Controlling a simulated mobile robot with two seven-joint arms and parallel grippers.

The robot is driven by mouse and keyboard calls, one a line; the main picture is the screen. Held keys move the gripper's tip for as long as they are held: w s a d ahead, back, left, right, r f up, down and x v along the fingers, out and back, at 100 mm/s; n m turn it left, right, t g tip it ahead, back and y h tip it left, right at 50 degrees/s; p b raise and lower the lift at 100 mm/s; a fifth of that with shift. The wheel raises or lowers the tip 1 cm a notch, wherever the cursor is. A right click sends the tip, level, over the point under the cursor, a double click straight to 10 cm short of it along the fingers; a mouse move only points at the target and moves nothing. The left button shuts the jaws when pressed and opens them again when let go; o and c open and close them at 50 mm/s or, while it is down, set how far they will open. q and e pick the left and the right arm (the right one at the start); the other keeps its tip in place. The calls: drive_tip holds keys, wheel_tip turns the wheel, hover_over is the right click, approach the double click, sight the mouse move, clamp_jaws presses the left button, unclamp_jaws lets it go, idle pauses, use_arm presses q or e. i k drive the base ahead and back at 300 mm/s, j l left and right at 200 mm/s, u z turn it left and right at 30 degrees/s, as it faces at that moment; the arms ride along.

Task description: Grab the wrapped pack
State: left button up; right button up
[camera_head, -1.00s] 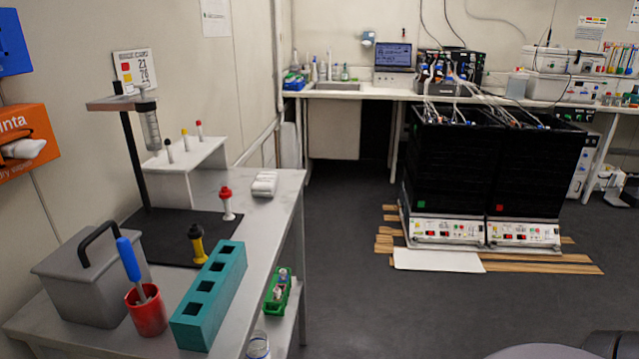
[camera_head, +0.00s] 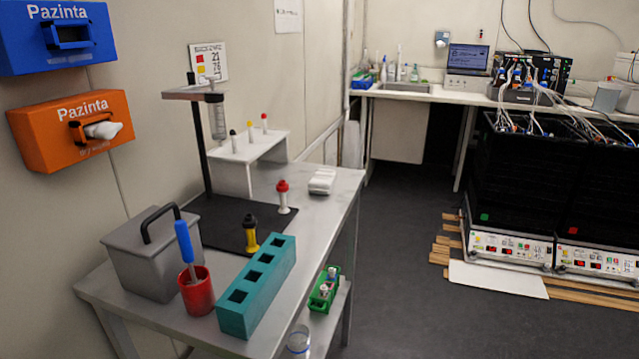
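A small white bundle that looks like the wrapped pack (camera_head: 322,181) lies on the grey table (camera_head: 333,213) near its far right edge. It lies just beyond a red-topped white piece (camera_head: 284,197). Nothing covers the pack. Neither of my grippers shows in the head view.
The table also holds a grey box with a black handle (camera_head: 152,258), a red cup (camera_head: 197,293), a teal block with square holes (camera_head: 258,285) and a stand (camera_head: 204,150) on a black mat. Dark floor (camera_head: 400,265) is clear right of the table. Black shaker units (camera_head: 525,185) stand further right.

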sight(322, 182)
drive_tip(key=i+l+z, duration=0.2)
drive_tip(key=l, duration=0.25)
drive_tip(key=i+l+z, duration=0.25)
drive_tip(key=l, duration=0.15)
drive_tip(key=i+l+z, duration=0.2)
drive_tip(key=l, duration=0.2)
drive_tip(key=i+l, duration=0.2)
drive_tip(key=i, duration=0.35)
drive_tip(key=i+l+z, duration=0.1)
drive_tip(key=i, duration=0.4)
drive_tip(key=i+l+u, duration=0.1)
drive_tip(key=i+u, duration=0.25)
drive_tip(key=i+l+u, duration=0.4)
drive_tip(key=i, duration=0.2)
drive_tip(key=i+u, duration=0.15)
drive_tip(key=u, duration=0.2)
drive_tip(key=i+l+u, duration=0.1)
drive_tip(key=u, duration=0.25)
drive_tip(key=i+l+u, duration=0.15)
drive_tip(key=u, duration=0.15)
drive_tip(key=i+l+u, duration=0.1)
drive_tip(key=u, duration=0.3)
drive_tip(key=i+l+u, duration=0.2)
drive_tip(key=u, duration=0.2)
drive_tip(key=i+l+u, duration=0.1)
drive_tip(key=u, duration=0.3)
drive_tip(key=l+u, duration=0.4)
drive_tip(key=i+l+u, duration=0.1)
drive_tip(key=u, duration=0.3)
drive_tip(key=l, duration=0.05)
